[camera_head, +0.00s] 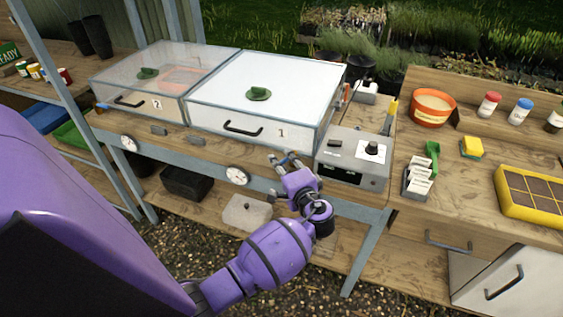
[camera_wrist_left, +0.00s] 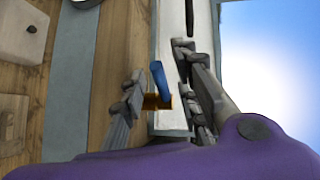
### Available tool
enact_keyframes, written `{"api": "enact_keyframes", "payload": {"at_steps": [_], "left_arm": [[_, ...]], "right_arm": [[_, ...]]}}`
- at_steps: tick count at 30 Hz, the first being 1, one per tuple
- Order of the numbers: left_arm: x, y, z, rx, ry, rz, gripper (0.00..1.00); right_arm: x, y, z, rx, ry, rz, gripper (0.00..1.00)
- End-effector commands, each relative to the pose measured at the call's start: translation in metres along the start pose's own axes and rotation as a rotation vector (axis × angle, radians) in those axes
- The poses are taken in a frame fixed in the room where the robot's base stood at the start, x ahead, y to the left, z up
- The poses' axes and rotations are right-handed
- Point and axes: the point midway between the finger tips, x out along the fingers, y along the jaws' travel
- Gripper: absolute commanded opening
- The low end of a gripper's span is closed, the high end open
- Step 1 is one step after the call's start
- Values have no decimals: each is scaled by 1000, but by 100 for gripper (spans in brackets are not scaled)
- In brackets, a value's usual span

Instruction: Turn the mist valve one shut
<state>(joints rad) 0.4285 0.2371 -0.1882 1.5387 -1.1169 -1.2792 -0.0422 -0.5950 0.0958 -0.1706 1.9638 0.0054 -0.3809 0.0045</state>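A valve with a blue lever (camera_wrist_left: 157,78) on a brass body (camera_wrist_left: 158,102) shows in the left wrist view, at the front of propagator box 1 (camera_head: 262,88). The lever runs up and down in that picture, slightly tilted. My left gripper (camera_head: 284,159) is at the lower front right corner of box 1. In the left wrist view my left gripper (camera_wrist_left: 160,72) is open, with one finger on each side of the lever and gaps visible; contact cannot be made out. In the head view the gripper mostly hides this valve. My right gripper is not in view.
Box 2 (camera_head: 140,101) stands left of box 1, with a small blue part (camera_head: 102,105) at its left side. A grey control unit (camera_head: 352,158) with a black knob stands just right of my gripper. Round dials (camera_head: 237,175) sit on the bench's front rail.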

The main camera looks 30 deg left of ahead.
Motion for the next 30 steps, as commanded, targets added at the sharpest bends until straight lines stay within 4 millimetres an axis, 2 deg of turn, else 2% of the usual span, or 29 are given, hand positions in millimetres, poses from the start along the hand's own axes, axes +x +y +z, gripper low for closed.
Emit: {"api": "enact_keyframes", "payload": {"at_steps": [4, 13, 20, 30], "left_arm": [[12, 0, 0, 0, 1, 0, 29], [14, 1, 0, -1, 1, 2, 29], [14, 1, 0, -1, 1, 2, 0], [14, 2, 0, 1, 2, 3, 0]], "right_arm": [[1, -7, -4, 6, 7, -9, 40], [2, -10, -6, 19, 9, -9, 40], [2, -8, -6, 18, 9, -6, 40], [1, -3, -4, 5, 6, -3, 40]]}}
